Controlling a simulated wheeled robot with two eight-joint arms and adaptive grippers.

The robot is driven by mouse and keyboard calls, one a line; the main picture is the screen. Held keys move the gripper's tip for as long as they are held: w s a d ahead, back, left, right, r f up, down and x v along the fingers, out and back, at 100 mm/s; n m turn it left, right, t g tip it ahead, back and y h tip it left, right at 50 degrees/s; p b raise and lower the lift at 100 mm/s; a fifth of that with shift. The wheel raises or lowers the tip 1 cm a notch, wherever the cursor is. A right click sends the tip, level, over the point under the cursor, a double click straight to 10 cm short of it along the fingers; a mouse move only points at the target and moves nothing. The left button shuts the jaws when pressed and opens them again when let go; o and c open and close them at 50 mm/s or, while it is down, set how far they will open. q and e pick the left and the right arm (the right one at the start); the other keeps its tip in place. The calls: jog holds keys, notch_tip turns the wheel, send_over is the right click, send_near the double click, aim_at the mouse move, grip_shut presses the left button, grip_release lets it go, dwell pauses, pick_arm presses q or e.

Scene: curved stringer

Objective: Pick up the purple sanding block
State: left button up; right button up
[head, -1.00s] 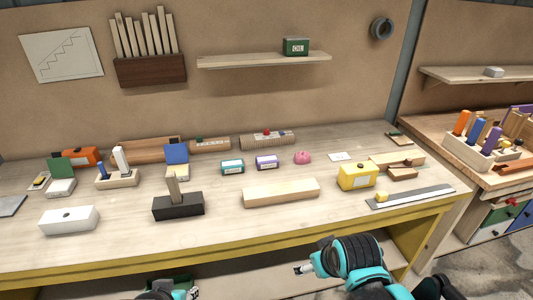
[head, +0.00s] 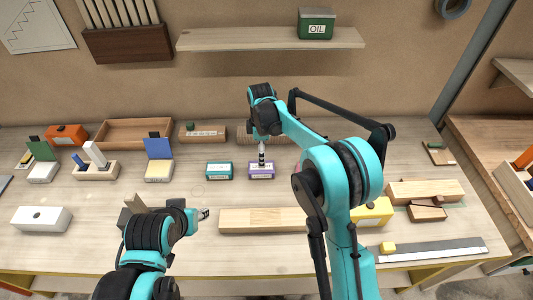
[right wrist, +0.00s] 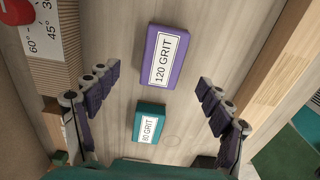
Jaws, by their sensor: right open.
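The purple sanding block (head: 262,174) lies flat on the workbench, with a white label on it. In the right wrist view the purple block (right wrist: 163,57) shows its "120 GRIT" label between and just ahead of my fingers. My right gripper (head: 262,156) is above the block, pointing down; its fingers (right wrist: 157,80) are spread and empty. In the head view the gripper overlaps the block's upper edge. My left gripper (head: 204,214) is low over the front of the bench, left of the long wooden piece; its finger state is unclear.
A teal "80 GRIT" block (head: 219,171) lies just left of the purple one. A long wooden piece (head: 255,220) lies in front. A blue-topped block (head: 158,170) stands farther left. A yellow block (head: 374,212) is partly behind my right arm. An oil tin (head: 316,24) sits on the shelf.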

aim_at(261, 170)
jog(key=shift+w+a+f, duration=0.1)
jog(key=shift+f, duration=0.3)
jog(key=shift+s+f+b, duration=0.2)
jog(key=shift+f+b, duration=0.25)
jog(key=shift+f, duration=0.45)
notch_tip(261, 170, down, 5)
jog(key=shift+s+f+b, duration=0.15)
jog(key=shift+b, duration=0.8)
jog(key=c, duration=1.3)
